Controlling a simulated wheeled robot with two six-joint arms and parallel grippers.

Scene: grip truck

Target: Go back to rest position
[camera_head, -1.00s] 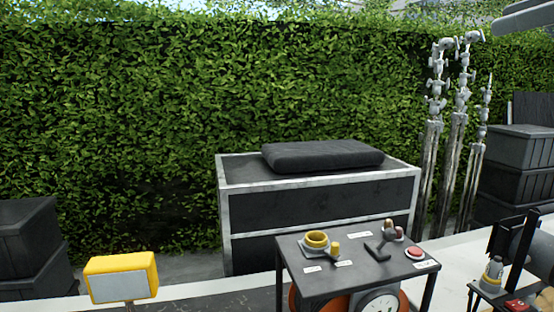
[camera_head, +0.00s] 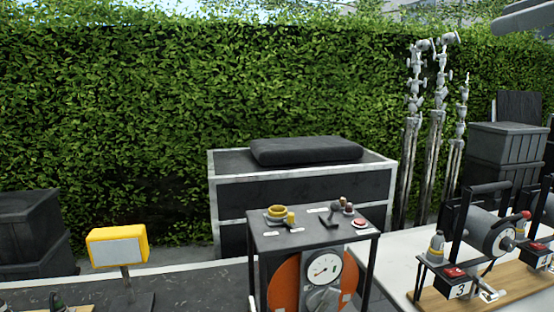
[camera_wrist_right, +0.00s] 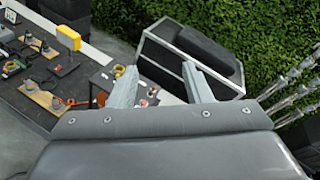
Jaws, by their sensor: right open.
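My right gripper (camera_wrist_right: 160,68) shows in the right wrist view. Its two grey fingers are spread wide apart with nothing between them. A black case with pale metal edges (camera_wrist_right: 165,62) and the hedge (camera_wrist_right: 125,22) lie beyond the fingers. My left gripper is in neither view.
In the head view, a dark console table (camera_head: 300,235) with a gauge (camera_head: 323,268) stands before a black case (camera_head: 300,190). A yellow lamp (camera_head: 118,246) is at left. Cable reels (camera_head: 490,235) and metal stands (camera_head: 437,140) are at right.

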